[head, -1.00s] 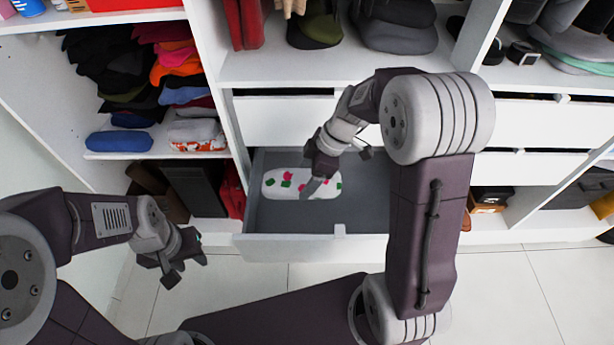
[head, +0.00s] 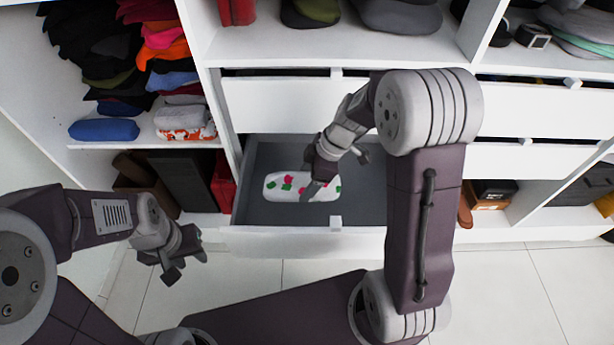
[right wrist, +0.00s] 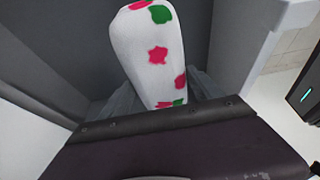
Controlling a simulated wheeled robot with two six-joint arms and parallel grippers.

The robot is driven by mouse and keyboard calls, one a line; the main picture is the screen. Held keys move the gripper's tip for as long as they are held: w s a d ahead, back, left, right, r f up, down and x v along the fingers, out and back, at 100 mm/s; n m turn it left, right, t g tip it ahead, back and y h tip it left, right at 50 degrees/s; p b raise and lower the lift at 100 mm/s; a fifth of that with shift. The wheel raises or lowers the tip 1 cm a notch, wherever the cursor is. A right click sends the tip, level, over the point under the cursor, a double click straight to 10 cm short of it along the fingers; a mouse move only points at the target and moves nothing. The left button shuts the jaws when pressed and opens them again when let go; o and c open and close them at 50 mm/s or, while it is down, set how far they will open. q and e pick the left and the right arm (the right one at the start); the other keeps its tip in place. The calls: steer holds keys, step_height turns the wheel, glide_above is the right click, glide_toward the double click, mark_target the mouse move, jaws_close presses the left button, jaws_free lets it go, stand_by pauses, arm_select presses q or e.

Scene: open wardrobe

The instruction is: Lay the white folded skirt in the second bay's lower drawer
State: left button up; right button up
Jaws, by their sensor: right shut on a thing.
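The white folded skirt (head: 278,194), patterned with pink and green, is over the grey inside of the open lower drawer (head: 362,210) of the second bay. I cannot tell whether it touches the drawer floor. My right gripper (head: 312,186) reaches down into the drawer and is shut on the skirt. In the right wrist view the skirt (right wrist: 150,55) stands out from between the fingers (right wrist: 160,95), within grey drawer walls. My left gripper (head: 187,268) is open and empty, left of the drawer and above the floor.
The white upper drawer (head: 285,105) is shut above the open one. The left bay holds stacked dark and coloured clothes (head: 100,60) and a blue folded item (head: 104,130). Hats (head: 398,16) lie on the shelf above. Tiled floor (head: 500,290) in front is clear.

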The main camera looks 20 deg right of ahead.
arm_select(q)
step_height(320, 180, down, 6)
steer(key=b, duration=0.5)
steer(key=shift+f+b, duration=0.15)
steer(key=shift+b, duration=0.15)
arm_select(e)
step_height(320, 180, down, 9)
steer(key=shift+f, duration=0.15)
arm_select(q)
steer(key=shift+f+b, duration=0.5)
arm_select(e)
steer(key=shift+f, duration=0.35)
steer(key=o, duration=1.1)
steer(key=shift+c, duration=0.2)
steer(key=shift+c, duration=0.5)
step_height(320, 180, up, 9)
steer(key=p, duration=0.6)
steer(key=shift+r+p, duration=0.1)
steer(key=shift+p, duration=0.25)
arm_select(q)
step_height(320, 180, up, 6)
steer(key=shift+r, duration=0.25)
